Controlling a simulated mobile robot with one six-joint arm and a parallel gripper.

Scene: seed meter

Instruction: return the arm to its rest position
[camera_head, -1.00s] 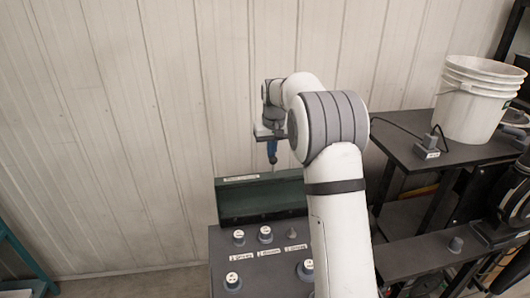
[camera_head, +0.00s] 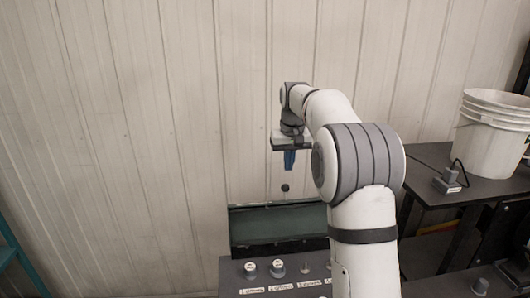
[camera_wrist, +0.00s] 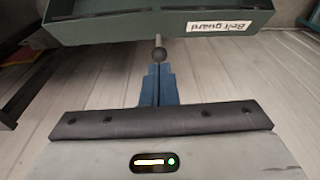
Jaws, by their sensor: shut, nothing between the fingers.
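My gripper (camera_head: 289,160) hangs from my raised arm, in front of the ribbed wall and above the green guard box (camera_head: 270,226). Its blue fingers point down and are shut and empty; they also show in the wrist view (camera_wrist: 159,90). The green guard (camera_wrist: 100,25), labelled "Belt guard", crosses the top of the wrist view.
A dark panel (camera_head: 235,280) with labelled knobs stands below the guard, partly cut off. To the right is a dark table (camera_head: 425,160) with a stack of white buckets (camera_head: 490,135) and a small grey device (camera_head: 447,180). Open wall space lies left of my arm.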

